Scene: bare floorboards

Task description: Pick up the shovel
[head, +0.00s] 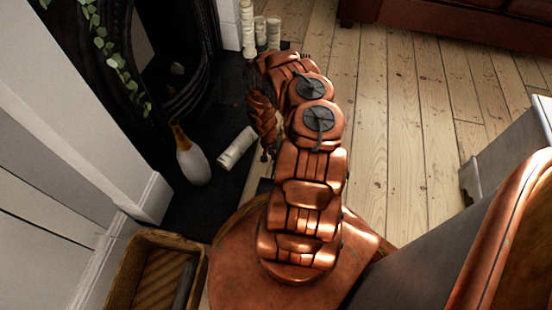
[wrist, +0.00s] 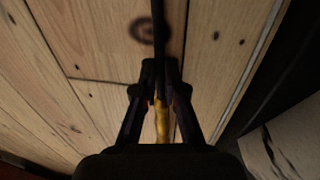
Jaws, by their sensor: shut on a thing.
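In the wrist view, my gripper (wrist: 160,72) is shut on the shovel (wrist: 162,122). A thin dark shaft runs up between the fingertips, and a brass-coloured part lies between the fingers, nearer the palm. The shovel's far end is out of that view or too dark to tell. Pale floorboards lie beneath it. In the head view, my copper arm reaches forward over the edge of the dark hearth and hides the gripper and the shovel.
A white vase with a gold neck (head: 191,160) and a fallen candle (head: 237,147) are on the dark hearth (head: 205,205). Several candles stand farther back. A wicker basket (head: 120,273) is at the lower left. A brown leather sofa (head: 470,22) is at the far right. The floorboards (head: 400,130) between are clear.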

